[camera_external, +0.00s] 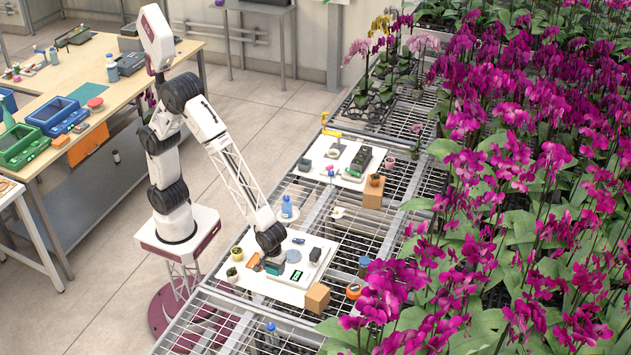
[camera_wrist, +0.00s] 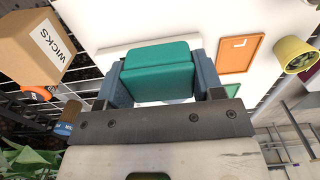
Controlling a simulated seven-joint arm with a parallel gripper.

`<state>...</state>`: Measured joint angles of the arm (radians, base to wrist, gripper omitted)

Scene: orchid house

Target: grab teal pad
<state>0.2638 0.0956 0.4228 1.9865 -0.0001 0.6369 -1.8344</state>
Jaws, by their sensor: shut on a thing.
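The teal pad (camera_wrist: 158,68) is a thick block with rounded edges, seen close up in the wrist view. It sits between the two blue-grey fingers of my gripper (camera_wrist: 160,82), which are shut on it from both sides. In the external view my gripper (camera_external: 272,262) is low over the near white board (camera_external: 262,284), among small items. The pad is mostly hidden there by the gripper. I cannot tell whether the pad touches the board or is slightly raised.
An orange card (camera_wrist: 240,53) and a yellow pot (camera_wrist: 293,54) lie to the right in the wrist view. A cardboard box marked WICKS (camera_wrist: 36,50) is at the left. Purple orchids (camera_external: 400,290) crowd the right side.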

